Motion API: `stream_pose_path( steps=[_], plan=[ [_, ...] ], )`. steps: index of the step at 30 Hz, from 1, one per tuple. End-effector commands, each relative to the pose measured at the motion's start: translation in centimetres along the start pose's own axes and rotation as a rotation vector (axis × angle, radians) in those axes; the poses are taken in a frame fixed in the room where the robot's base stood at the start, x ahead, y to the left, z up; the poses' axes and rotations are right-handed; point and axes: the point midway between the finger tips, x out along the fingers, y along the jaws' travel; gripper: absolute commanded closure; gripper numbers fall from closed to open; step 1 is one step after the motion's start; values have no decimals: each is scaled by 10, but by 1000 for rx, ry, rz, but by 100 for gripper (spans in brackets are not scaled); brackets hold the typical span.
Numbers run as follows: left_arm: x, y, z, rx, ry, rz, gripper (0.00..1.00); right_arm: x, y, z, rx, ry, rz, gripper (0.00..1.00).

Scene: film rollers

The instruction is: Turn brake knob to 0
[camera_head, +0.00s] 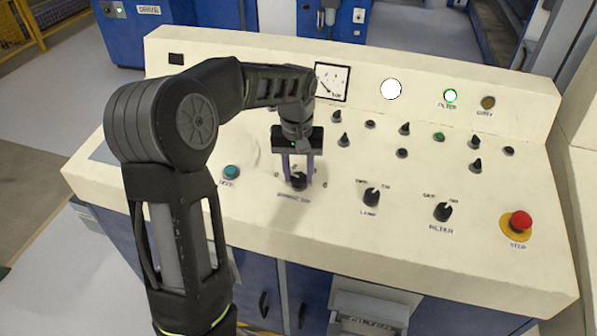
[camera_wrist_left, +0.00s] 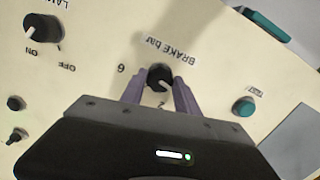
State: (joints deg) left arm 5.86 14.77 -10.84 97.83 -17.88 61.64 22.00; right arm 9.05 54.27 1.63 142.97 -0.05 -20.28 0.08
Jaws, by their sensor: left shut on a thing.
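The brake knob (camera_head: 298,181) is a small black knob on the cream sloped console, above a label. In the left wrist view the brake knob (camera_wrist_left: 159,78) sits beside the printed words "BRAKE bar", with a light pointer mark on it. My left gripper (camera_head: 298,178) reaches down over the console, its two purple fingers on either side of the knob, shut on it. In the left wrist view the fingers (camera_wrist_left: 159,88) flank the knob and partly hide its scale; a 6 and a 2 show. My right gripper is not in view.
A teal button (camera_head: 231,172) is left of the brake knob. The lamp knob (camera_head: 371,197), filter knob (camera_head: 442,212) and red stop button (camera_head: 521,221) are to the right. Several small knobs stand behind. A gauge (camera_head: 332,81) is on the back panel, partly beside my arm.

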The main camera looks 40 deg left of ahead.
Motion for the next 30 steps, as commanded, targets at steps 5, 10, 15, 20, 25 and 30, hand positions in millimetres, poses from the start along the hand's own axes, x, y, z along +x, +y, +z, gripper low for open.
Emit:
stream_pose_path(
  steps=[5, 10, 15, 20, 25, 30],
  plan=[
    [-1, 0, -1, -4, 2, 1, 100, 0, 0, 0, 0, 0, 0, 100],
    [-1, 0, -1, -3, 2, 1, 57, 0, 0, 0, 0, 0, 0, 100],
    [0, 0, 0, -2, 1, 1, 43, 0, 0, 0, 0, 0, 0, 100],
    [0, 0, 0, -1, 1, 1, 41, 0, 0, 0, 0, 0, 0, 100],
    [-2, 0, 0, -1, 1, 1, 41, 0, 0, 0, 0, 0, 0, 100],
    [-18, 0, -1, 0, 4, 2, 41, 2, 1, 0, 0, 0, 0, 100]
  ],
)
